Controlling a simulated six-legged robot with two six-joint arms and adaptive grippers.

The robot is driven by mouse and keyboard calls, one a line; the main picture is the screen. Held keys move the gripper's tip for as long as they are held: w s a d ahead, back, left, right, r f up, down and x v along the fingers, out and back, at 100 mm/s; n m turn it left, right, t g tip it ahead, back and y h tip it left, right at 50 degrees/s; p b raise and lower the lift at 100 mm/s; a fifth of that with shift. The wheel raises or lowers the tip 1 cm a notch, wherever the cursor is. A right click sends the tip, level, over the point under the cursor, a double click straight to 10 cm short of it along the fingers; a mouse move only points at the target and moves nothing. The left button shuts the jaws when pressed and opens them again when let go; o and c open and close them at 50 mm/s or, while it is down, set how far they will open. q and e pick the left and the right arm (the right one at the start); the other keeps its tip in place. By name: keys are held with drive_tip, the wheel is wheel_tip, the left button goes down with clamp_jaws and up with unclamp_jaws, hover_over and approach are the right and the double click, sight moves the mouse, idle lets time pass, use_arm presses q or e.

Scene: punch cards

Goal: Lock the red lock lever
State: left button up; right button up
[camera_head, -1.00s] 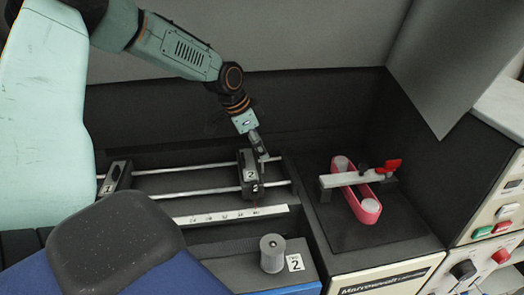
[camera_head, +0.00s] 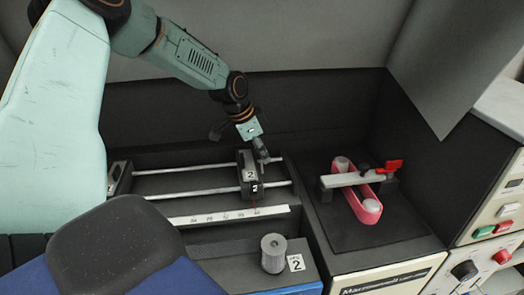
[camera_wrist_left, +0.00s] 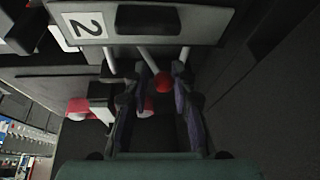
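My left gripper (camera_head: 263,157) points down at the right side of the black sliding block (camera_head: 252,186) marked 2, on two metal rails. In the left wrist view the gripper (camera_wrist_left: 158,72) is open. A round red knob on a pale rod (camera_wrist_left: 163,82) appears between its fingers, with gaps on both sides. I cannot tell whether either finger touches it. The knob is hidden in the head view. A second red lever (camera_head: 388,166) sits on a grey bar over a pink loop, to the right of my gripper. My right gripper is not in view.
A second black block (camera_head: 119,178) is at the left end of the rails. A white scale strip (camera_head: 215,217) runs in front. A grey cylinder (camera_head: 273,253) stands by another 2 label. A control panel (camera_head: 490,225) is at the right. A dark wall stands behind the rails.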

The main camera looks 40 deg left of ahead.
use_arm(q)
clamp_jaws()
idle(0.4)
